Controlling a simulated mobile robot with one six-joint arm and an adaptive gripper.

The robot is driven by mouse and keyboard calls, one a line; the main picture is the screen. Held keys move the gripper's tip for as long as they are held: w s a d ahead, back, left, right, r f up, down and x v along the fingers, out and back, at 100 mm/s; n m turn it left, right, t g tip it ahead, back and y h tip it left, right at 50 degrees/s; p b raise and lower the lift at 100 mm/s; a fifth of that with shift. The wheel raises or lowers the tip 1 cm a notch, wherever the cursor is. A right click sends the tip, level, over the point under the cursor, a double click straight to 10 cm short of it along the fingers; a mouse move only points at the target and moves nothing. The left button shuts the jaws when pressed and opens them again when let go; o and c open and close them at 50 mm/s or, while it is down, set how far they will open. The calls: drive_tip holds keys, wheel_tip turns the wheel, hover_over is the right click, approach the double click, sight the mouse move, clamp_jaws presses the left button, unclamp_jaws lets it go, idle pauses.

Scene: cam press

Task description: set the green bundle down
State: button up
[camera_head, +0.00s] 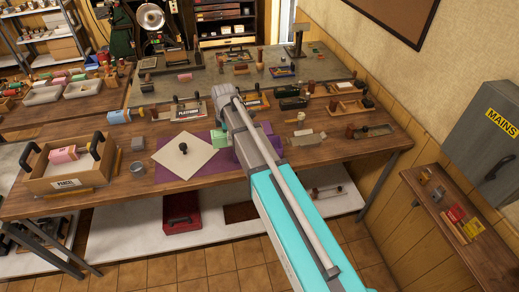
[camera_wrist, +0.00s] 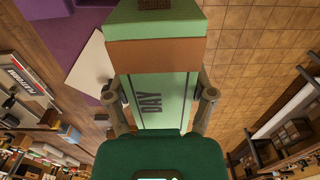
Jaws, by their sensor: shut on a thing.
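My gripper (camera_wrist: 160,96) is shut on the green bundle, with one finger on each long side. The green bundle (camera_wrist: 155,90) is light green with a brown band and the letters DAY, and fills the middle of the wrist view. In the head view, part of the green bundle (camera_head: 217,137) shows just left of my arm, over the right part of the purple mat (camera_head: 197,174). My arm hides the gripper there. I cannot tell whether the bundle touches anything beneath it.
A white square plate (camera_head: 172,163) with a dark knob lies turned on the mat, left of the bundle. Several tools and blocks crowd the table behind.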

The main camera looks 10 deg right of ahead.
drive_tip(key=shift+s+a+r, duration=0.35)
drive_tip(key=shift+s+a, duration=0.05)
drive_tip(key=shift+s, duration=0.05)
drive_tip(key=shift+f, duration=0.1)
drive_tip(key=w+d+f+b, duration=0.9)
drive_tip(key=shift+d, duration=0.3)
drive_tip(key=shift+w, duration=0.1)
idle(0.4)
drive_tip(key=shift+w+d+f+b, duration=0.1)
drive_tip(key=shift+d+f+b, duration=0.05)
drive_tip(key=shift+f+b, duration=0.85)
drive_tip(key=shift+w+d+f+b, duration=0.1)
drive_tip(key=shift+d+f+b, duration=0.05)
drive_tip(key=shift+f+b, duration=0.85)
